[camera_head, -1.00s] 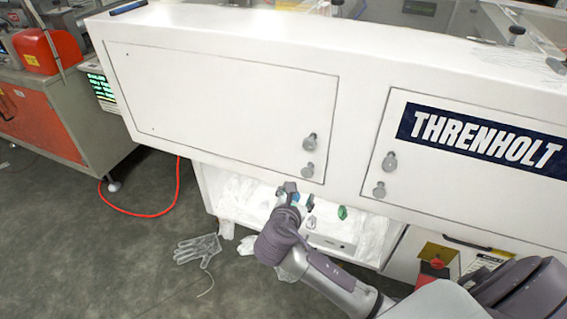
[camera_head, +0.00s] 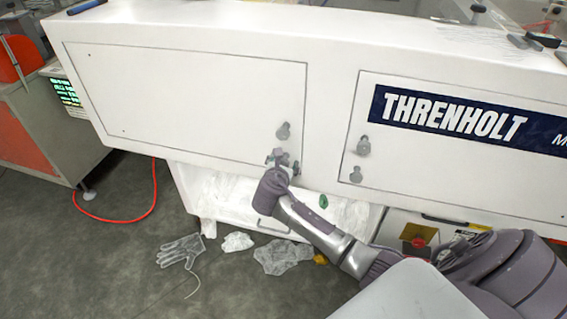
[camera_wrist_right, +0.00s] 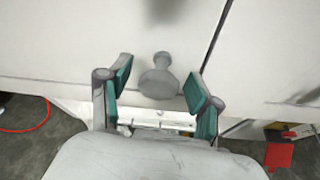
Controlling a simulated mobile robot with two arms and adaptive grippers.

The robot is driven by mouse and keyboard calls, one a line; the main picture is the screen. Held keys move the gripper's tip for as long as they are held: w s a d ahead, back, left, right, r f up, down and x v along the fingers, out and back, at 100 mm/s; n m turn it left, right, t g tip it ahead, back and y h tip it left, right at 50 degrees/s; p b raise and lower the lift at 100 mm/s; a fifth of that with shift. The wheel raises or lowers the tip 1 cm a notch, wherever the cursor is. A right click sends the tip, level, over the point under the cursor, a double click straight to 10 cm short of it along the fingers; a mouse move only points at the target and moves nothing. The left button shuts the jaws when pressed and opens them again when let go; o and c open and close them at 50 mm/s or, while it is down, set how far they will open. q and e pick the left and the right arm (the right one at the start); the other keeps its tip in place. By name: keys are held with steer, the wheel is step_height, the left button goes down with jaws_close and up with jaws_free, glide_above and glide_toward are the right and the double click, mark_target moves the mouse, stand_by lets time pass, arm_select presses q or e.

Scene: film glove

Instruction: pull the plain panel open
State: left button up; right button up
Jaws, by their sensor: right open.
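The plain panel (camera_head: 180,95) is the white left door of the machine and is shut. Its upper grey knob (camera_head: 283,131) is free. My right gripper (camera_head: 282,157) is open at the panel's lower right corner, where it partly hides the lower knob. In the right wrist view, a grey round knob (camera_wrist_right: 158,82) stands between the two spread green-padded fingers (camera_wrist_right: 158,74), with a gap on each side. I cannot tell any contact. My left gripper is not in view.
The labelled panel (camera_head: 460,150) with two knobs is at the right. Below the plain panel is an open bay with film scraps. A clear glove (camera_head: 181,250) and other scraps lie on the floor. A red hose (camera_head: 125,221) runs at the left.

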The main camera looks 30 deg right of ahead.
jaws_close()
stand_by(0.4)
